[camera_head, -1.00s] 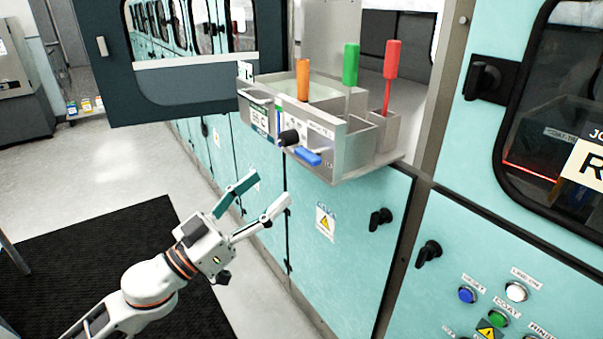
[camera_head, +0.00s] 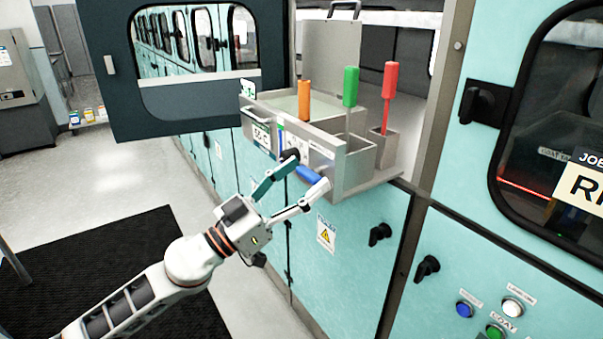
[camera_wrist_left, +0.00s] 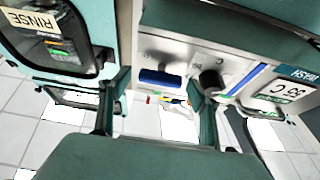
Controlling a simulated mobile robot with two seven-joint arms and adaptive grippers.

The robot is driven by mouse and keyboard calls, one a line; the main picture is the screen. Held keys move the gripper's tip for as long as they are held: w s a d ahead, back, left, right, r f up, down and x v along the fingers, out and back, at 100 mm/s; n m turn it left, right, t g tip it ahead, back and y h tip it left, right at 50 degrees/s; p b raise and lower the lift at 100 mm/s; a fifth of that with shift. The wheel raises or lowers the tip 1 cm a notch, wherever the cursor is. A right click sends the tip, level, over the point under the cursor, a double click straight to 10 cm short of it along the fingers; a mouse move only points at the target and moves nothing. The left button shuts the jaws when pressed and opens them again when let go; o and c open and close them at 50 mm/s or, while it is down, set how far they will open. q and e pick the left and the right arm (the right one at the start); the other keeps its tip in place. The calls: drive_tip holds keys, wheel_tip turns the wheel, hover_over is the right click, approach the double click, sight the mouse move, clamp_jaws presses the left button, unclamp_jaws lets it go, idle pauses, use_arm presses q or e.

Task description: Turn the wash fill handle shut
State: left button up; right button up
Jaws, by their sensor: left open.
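A blue bar handle (camera_head: 307,174) sits on the front face of the grey wash module (camera_head: 352,172), roughly level along the face. A black round knob (camera_head: 290,155) is just left of it. My left gripper (camera_head: 308,172) is open at the module front, its fingers spread on either side of the blue handle in the head view. In the left wrist view the blue handle (camera_wrist_left: 160,77) shows beyond and between the open fingers (camera_wrist_left: 162,100), with the knob (camera_wrist_left: 212,82) near the right finger. Contact cannot be told. My right gripper is not in view.
Orange (camera_head: 304,100), green (camera_head: 351,86) and red (camera_head: 390,80) handles stand up from the module. A dark open door (camera_head: 120,90) hangs at its left. Teal cabinet panels with black latches (camera_head: 380,234) lie below and right.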

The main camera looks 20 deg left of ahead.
use_arm(q)
drive_tip(key=shift+w, duration=0.1)
drive_tip(key=c, duration=1.1)
